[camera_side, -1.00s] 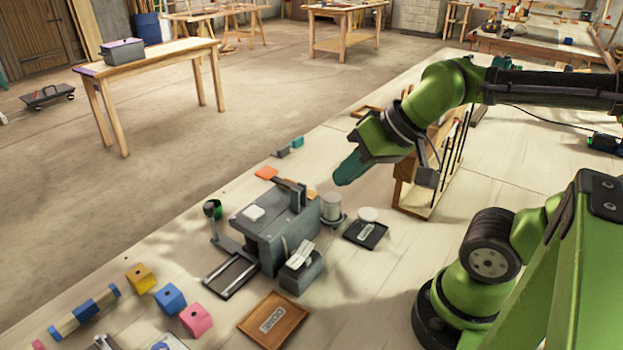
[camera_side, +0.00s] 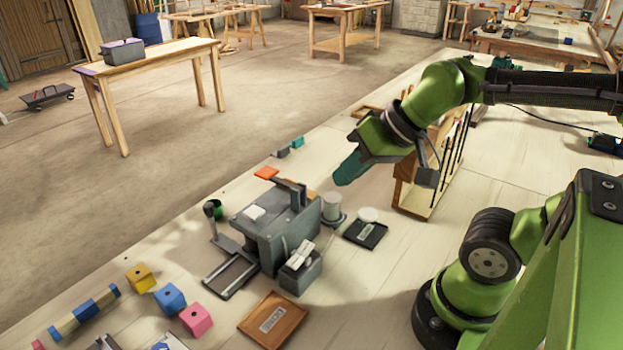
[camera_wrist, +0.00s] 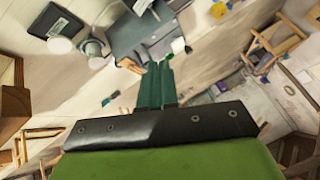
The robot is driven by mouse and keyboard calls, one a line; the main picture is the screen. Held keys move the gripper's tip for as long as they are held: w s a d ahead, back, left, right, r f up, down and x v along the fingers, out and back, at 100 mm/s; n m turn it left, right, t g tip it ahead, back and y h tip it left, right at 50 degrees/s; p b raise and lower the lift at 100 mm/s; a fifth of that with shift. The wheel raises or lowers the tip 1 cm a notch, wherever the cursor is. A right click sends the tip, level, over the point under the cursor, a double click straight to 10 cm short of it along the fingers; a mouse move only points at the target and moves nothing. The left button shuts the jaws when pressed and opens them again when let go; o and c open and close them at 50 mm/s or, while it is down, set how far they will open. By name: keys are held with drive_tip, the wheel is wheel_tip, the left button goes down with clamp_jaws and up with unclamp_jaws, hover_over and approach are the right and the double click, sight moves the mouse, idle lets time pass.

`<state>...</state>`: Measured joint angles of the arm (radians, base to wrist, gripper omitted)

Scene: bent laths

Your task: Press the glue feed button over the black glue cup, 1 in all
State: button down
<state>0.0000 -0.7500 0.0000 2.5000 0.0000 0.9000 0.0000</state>
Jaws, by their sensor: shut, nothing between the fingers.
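A grey machine (camera_side: 278,236) stands on the bench, with a white pad (camera_side: 254,213) on top that may be the button. At its left, a dark round-headed post (camera_side: 210,211) stands beside a small green cup-like piece (camera_side: 217,210). I cannot tell which part is the black glue cup. My gripper (camera_side: 345,177) is shut and empty, in the air above and right of the machine, touching nothing. In the wrist view, its teal fingers (camera_wrist: 158,72) are together, with part of the machine (camera_wrist: 130,33) beyond them.
A grey cylinder (camera_side: 331,206) stands right of the machine, near a black tray (camera_side: 365,236) with a white disc (camera_side: 368,215). A wooden tray (camera_side: 297,326) and coloured blocks (camera_side: 197,319) lie in front. A wooden rack (camera_side: 419,190) stands right of my gripper.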

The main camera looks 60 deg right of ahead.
drive_tip(key=n+t, duration=0.2)
drive_tip(key=n, duration=1.3)
hover_over(257, 213)
drive_tip(key=shift+f, duration=0.15)
drive_tip(key=shift+f, duration=0.1)
drive_tip(key=shift+f, duration=4.35)
drive_tip(key=shift+f, duration=0.4)
